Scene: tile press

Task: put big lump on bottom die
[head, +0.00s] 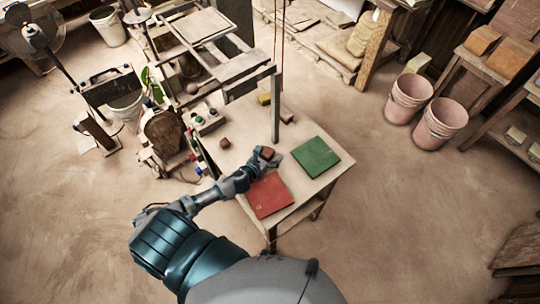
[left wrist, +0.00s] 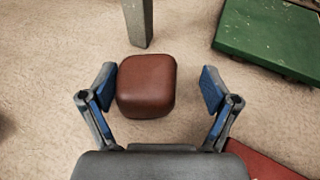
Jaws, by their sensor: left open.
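A rounded reddish-brown lump (head: 267,153), which looks like the big lump, rests on the worktable at my left gripper. It also shows in the left wrist view (left wrist: 146,86). My left gripper (left wrist: 158,76) is open, with one blue-padded finger on each side of the lump. The lump lies nearer the left finger in that picture; I cannot tell whether they touch. A second, smaller-looking brown lump (head: 224,143) sits farther left on the table. I cannot single out the bottom die for sure. My right gripper is not in view.
The worktable (head: 318,183) carries a red board (head: 269,195) and a green board (head: 315,155). A grey post (head: 275,108) stands just beyond the lump. A metal frame machine (head: 205,55) stands behind the table. Pink buckets (head: 440,124) stand on the floor at right.

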